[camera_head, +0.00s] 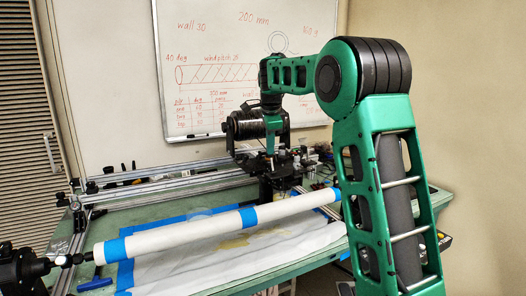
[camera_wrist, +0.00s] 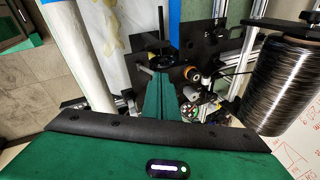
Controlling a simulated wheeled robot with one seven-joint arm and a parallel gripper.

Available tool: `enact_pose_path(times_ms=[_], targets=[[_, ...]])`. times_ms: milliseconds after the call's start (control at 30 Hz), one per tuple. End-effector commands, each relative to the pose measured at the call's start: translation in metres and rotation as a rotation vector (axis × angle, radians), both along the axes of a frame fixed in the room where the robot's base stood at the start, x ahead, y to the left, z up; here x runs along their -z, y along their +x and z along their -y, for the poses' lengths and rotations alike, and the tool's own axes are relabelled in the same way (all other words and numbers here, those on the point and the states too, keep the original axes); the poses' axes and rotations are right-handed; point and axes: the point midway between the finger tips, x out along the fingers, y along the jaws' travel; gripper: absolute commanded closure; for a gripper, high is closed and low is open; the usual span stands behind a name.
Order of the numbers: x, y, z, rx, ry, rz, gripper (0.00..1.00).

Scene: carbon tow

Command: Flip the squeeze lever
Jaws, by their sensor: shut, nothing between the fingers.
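My gripper (camera_wrist: 160,74) is shut and empty, its green fingers together in the wrist view. It points at a black carriage plate (camera_wrist: 137,46) with a thin upright black rod (camera_wrist: 161,20) and a round black fitting. Rollers sit just right of the fingers: a copper-coloured one (camera_wrist: 195,73) and a grey one (camera_wrist: 193,95). In the head view my gripper (camera_head: 270,153) hangs over the dark carriage (camera_head: 280,183) behind the white tube. I cannot make out the squeeze lever for certain, nor whether my fingers touch anything; the fingers partly cover the plate.
A spool of black tow (camera_wrist: 272,85) stands close at the right of the wrist view. The long white tube (camera_head: 190,232) with blue tape spans the green table (camera_head: 255,276). Aluminium rails (camera_head: 160,186) lie behind it. A whiteboard (camera_head: 215,60) is on the wall.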

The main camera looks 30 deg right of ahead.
Motion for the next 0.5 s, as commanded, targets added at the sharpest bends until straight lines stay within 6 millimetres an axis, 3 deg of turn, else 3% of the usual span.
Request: enact_pose_path(times_ms=[500], targets=[[0.0016, 0.011, 0.0065, 0.008, 0.001, 0.001, 1.0]])
